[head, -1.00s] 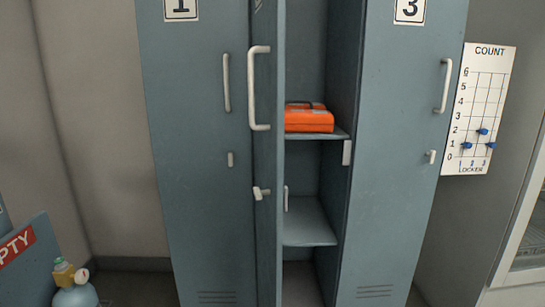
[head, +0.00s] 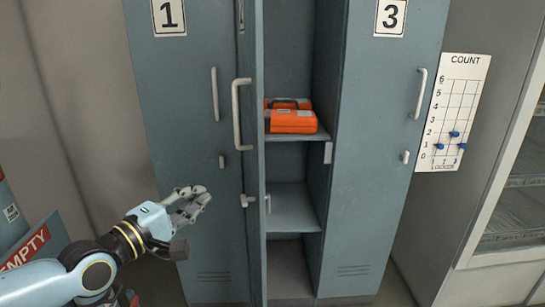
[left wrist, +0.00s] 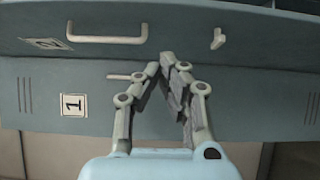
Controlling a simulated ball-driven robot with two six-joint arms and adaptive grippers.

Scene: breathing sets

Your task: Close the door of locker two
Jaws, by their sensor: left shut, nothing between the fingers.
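The door of locker two (head: 249,150) stands open, swung out in front of locker one and seen nearly edge-on in the head view. Its long pale handle (head: 237,115) and small latch (head: 246,200) show. In the left wrist view the door (left wrist: 175,45) crosses the top, with its number plate and handle (left wrist: 107,38). My left gripper (head: 205,195) is shut and empty, left of the door and in front of locker one. In the left wrist view the fingertips (left wrist: 167,62) point toward the door; I cannot tell whether they touch it. My right gripper is out of view.
Inside locker two an orange case (head: 292,121) lies on the upper shelf; the lower shelf (head: 290,208) is bare. Locker one (head: 185,110) and locker three (head: 380,160) are shut. A count board (head: 453,110) hangs at the right. A bin marked EMPTY (head: 35,240) is at lower left.

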